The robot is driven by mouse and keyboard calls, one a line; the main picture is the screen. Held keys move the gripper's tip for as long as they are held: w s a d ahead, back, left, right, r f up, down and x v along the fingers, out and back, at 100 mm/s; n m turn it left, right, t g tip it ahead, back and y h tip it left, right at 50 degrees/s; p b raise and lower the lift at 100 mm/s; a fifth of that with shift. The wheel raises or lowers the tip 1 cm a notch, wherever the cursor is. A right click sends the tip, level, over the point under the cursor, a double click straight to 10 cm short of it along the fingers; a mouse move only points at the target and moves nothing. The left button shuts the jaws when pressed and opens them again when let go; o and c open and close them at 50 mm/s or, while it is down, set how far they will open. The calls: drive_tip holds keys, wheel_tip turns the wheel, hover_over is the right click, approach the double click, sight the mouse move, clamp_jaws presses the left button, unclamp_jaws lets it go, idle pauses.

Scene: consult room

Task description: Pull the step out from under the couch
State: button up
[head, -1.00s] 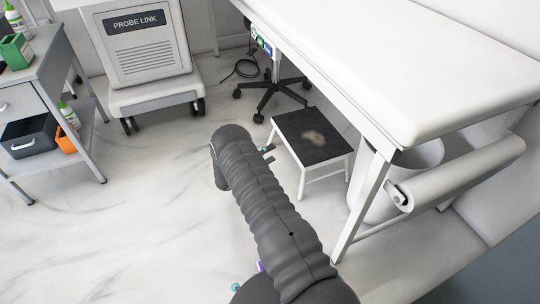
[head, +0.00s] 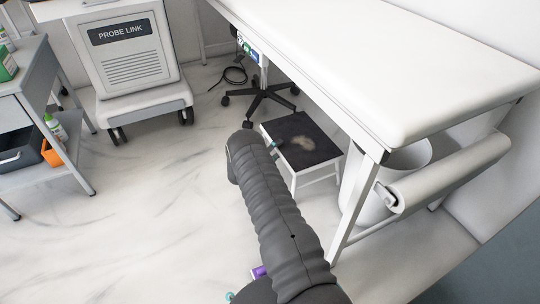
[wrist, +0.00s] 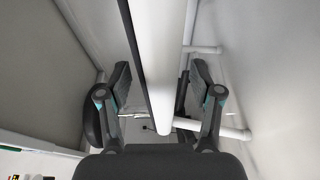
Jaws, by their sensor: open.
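The step (head: 314,157) is a low stool with a dark top, a pale worn patch and white legs. It stands on the floor at the front edge of the couch (head: 400,85), partly under it. My gripper (head: 277,144) is at the step's left edge in the head view, mostly hidden by my arm. In the wrist view my gripper (wrist: 160,78) is open, one finger on each side of a white edge with a dark strip, apparently the step's rim (wrist: 165,70). I cannot tell whether the fingers touch it.
A black wheeled base (head: 262,95) stands behind the step. A white bin (head: 408,160) and paper roll (head: 450,170) are at the couch's right end, by a white couch leg (head: 355,205). The probe cart (head: 130,60) and grey trolley (head: 35,85) stand left.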

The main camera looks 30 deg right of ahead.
sight(284, 145)
drive_tip(key=shift+x, duration=1.85)
clamp_jaws()
